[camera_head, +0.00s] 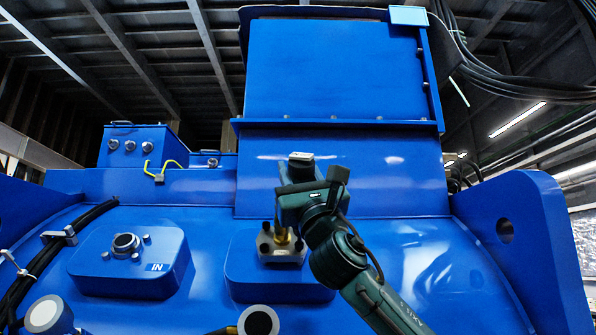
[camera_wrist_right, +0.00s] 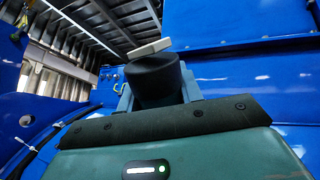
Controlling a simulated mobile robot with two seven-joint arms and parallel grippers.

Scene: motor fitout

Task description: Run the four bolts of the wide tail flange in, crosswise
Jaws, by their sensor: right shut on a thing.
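The wide tail flange (camera_head: 285,257) is a pale metal plate on a raised blue pad at the centre of the head view. Several dark bolt heads (camera_head: 264,248) show at its corners; how deep they sit cannot be told. My right gripper (camera_head: 291,192) is above the flange, shut on a dark upright tool (camera_head: 301,172) with a pale flat top. In the right wrist view the tool is a black cylinder (camera_wrist_right: 155,80) between the fingers. A brass-coloured shaft (camera_head: 281,236) below the gripper reaches down to the flange's back part; its contact point is partly hidden. My left gripper is not in view.
A second blue pad (camera_head: 88,262) marked IN, with a round port (camera_head: 126,243), lies to the left. A tall blue housing (camera_head: 335,75) rises behind. A blue side plate (camera_head: 520,235) stands at right. Black cables (camera_head: 75,225) run along the left.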

